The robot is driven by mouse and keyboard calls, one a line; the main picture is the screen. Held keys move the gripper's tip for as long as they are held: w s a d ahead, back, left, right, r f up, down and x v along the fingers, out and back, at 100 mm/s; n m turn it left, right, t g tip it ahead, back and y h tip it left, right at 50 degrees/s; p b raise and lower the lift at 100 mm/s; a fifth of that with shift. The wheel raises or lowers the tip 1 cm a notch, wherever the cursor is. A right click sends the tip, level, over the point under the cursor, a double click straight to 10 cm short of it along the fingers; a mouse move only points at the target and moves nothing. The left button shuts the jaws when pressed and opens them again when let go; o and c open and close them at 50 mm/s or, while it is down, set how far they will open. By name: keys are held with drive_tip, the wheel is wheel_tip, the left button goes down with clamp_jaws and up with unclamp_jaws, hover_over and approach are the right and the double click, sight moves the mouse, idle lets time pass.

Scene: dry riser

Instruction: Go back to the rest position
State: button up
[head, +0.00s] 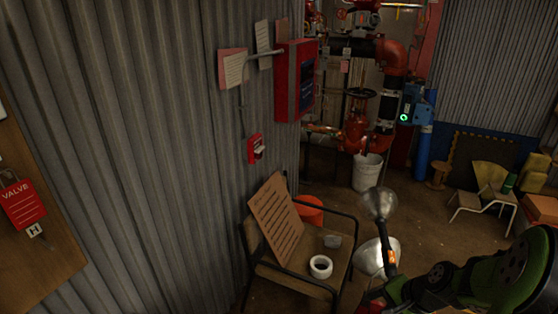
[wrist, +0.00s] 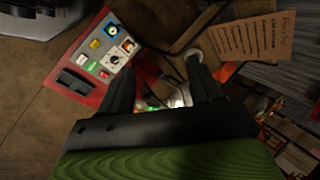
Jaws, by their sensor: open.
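My gripper (wrist: 160,72) shows in the wrist view with its two dark fingers spread apart. Nothing is held between them. Beyond the gap lie dim, cluttered shapes that I cannot make out clearly. In the head view my green and black arm reaches in from the lower right corner, and its fingers are hard to make out there. A metal lamp-like bowl (head: 380,204) shows just beyond the arm.
A chair (head: 290,282) holds a written cardboard sign (head: 277,222) and a white tape roll (head: 320,267). The sign also shows in the wrist view (wrist: 253,36). A red wall box (head: 295,80), white bucket (head: 367,172) and red pipes (head: 395,58) stand beyond. Some floor is bare.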

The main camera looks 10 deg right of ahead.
drive_tip(key=s+a+r+n+h, duration=0.3)
drive_tip(key=s+a+r+n, duration=0.2)
drive_tip(key=a+r+n, duration=0.5)
drive_tip(key=s+a+r+n+t, duration=0.1)
drive_tip(key=s+a+r, duration=0.2)
drive_tip(key=s+r, duration=0.5)
drive_tip(key=s+p, duration=0.1)
drive_tip(key=s, duration=0.2)
drive_tip(key=shift+r+n, duration=0.2)
drive_tip(key=shift+n, duration=0.2)
drive_tip(key=shift+s, duration=0.1)
idle(0.4)
